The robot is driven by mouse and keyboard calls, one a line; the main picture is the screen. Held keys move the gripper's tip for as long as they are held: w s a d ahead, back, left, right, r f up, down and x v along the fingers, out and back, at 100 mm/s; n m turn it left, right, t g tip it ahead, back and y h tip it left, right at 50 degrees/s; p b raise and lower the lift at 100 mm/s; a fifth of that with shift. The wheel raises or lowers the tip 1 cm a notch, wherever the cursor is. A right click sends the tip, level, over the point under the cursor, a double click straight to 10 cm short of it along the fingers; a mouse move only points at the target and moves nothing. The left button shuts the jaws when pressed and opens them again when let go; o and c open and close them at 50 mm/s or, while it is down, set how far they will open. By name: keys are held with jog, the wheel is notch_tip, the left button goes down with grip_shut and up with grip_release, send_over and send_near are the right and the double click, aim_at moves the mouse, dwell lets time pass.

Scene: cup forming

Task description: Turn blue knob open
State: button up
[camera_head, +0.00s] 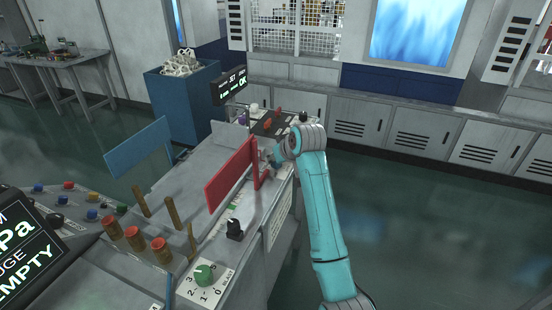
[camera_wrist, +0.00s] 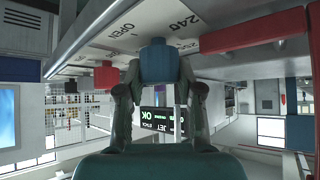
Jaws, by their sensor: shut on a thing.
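The blue knob (camera_wrist: 158,62) is in the middle of the wrist view, on a pale panel marked "OPEN" and "240". My gripper (camera_wrist: 159,82) has one finger on each side of the knob and is shut on it. The fingers hide the knob's sides. In the head view my gripper (camera_head: 274,157) is at the side of the grey console, just right of a red upright plate (camera_head: 231,176). The knob cannot be made out clearly there.
A red knob (camera_wrist: 105,76) sits left of the blue one in the wrist view. The console (camera_head: 194,178) carries a black switch (camera_head: 234,230), a green dial (camera_head: 204,274) and several red-topped posts. A blue plate (camera_head: 139,147) stands further left. Open floor (camera_head: 420,220) lies to the right.

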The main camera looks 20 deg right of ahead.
jog(key=m+h, duration=0.4)
jog(key=m, duration=0.1)
jog(key=shift+m, duration=0.3)
dwell(0.4)
jog(key=o, duration=1.2)
jog(key=shift+s, duration=0.1)
jog(key=shift+v, duration=3.7)
jog(key=shift+a, duration=0.1)
